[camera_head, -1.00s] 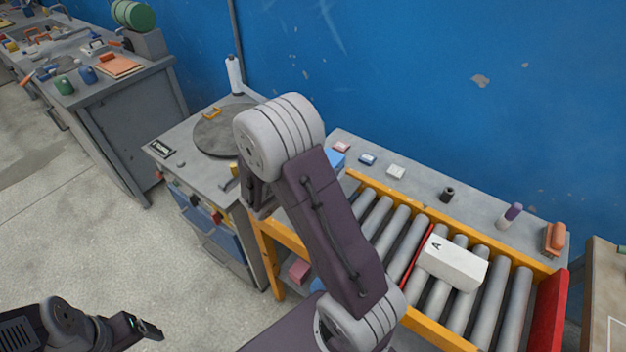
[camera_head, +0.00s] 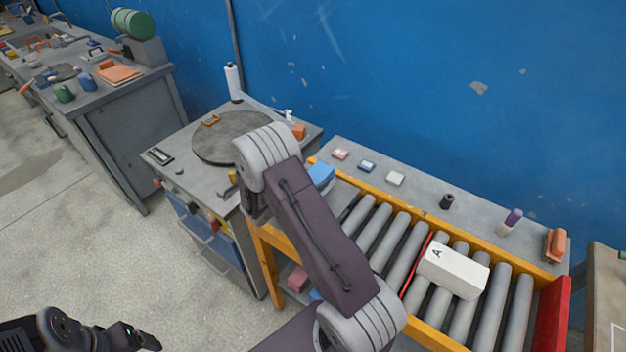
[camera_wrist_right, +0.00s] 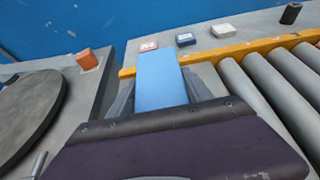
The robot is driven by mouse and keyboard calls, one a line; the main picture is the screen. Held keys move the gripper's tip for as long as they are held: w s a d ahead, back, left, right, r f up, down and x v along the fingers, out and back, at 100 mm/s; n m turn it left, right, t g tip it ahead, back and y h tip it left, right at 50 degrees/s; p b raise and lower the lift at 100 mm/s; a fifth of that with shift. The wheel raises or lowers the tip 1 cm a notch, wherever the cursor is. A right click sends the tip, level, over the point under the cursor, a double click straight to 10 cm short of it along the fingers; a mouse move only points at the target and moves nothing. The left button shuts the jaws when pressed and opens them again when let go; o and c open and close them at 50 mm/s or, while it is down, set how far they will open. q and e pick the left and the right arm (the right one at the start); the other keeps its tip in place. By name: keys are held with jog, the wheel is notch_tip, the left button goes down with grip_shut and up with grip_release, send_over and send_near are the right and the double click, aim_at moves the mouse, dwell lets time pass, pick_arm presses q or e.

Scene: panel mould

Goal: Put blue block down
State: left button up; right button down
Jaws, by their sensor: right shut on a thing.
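The blue block (camera_wrist_right: 160,80) is held between the fingers of my right gripper (camera_wrist_right: 160,97) in the right wrist view. In the head view the block (camera_head: 321,176) shows beside my right arm, near the left end of the roller conveyor (camera_head: 382,185); the arm hides the right fingers there. I cannot tell whether the block touches anything below it. My left gripper (camera_head: 148,338) is low at the left over the floor, and its jaw opening is not clear.
A white block marked A (camera_head: 453,270) lies on the rollers. Small pink (camera_head: 341,154), blue (camera_head: 367,165) and white (camera_head: 396,179) pieces sit on the ledge behind. A bench with a round plate (camera_head: 215,140) and an orange block (camera_head: 298,131) stands to the left.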

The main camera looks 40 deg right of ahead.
jog(key=shift+f, duration=0.15)
jog(key=shift+c, duration=2.2)
grip_release()
